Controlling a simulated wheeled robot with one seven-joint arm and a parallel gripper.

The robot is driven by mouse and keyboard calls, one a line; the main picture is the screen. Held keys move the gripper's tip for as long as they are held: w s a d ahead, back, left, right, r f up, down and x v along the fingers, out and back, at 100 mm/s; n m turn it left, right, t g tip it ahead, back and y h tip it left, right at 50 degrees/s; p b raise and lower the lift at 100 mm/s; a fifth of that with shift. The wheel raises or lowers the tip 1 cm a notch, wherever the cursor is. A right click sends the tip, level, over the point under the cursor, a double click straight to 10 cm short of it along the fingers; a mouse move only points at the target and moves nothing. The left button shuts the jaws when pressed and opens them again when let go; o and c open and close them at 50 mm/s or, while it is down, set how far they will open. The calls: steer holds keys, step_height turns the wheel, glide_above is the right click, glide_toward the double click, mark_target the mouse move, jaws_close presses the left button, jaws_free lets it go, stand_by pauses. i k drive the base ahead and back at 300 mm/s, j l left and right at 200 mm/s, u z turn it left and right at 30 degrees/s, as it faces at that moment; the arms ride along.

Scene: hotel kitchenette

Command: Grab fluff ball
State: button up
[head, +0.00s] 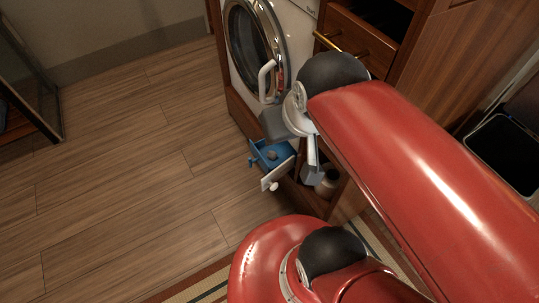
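A small grey lump that looks like the fluff ball (272,155) lies in an open blue drawer (258,147) low at the front of the washing machine. The drawer has a white front with a knob (270,184). My gripper (293,148) hangs from the white wrist above and beside the drawer, at its right. Its two grey fingers are spread apart, one above the drawer and one to its right. Nothing shows between them. The gripper appears apart from the lump, though the exact height gap cannot be told. My red arm hides part of the cabinet.
The washing machine (290,45) has a round glass door (250,45). A wooden cabinet with a brass-handled drawer (345,30) stands to its right, with a pale jar (327,184) on a low shelf. A dark bin (502,150) is far right. Wooden floor (130,160) at left is clear.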

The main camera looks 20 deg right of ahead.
mark_target(271, 155)
steer(key=i+j, duration=0.25)
steer(key=j, duration=0.15)
steer(key=i+j, duration=0.25)
steer(key=j, duration=0.2)
steer(key=i+j, duration=0.25)
steer(key=j, duration=0.15)
steer(key=i+j+z, duration=0.15)
steer(key=z, duration=0.25)
steer(key=j+z, duration=0.45)
steer(key=i+j+z, duration=0.15)
steer(key=z, duration=0.25)
steer(key=j+z, duration=0.4)
steer(key=z, duration=1.5)
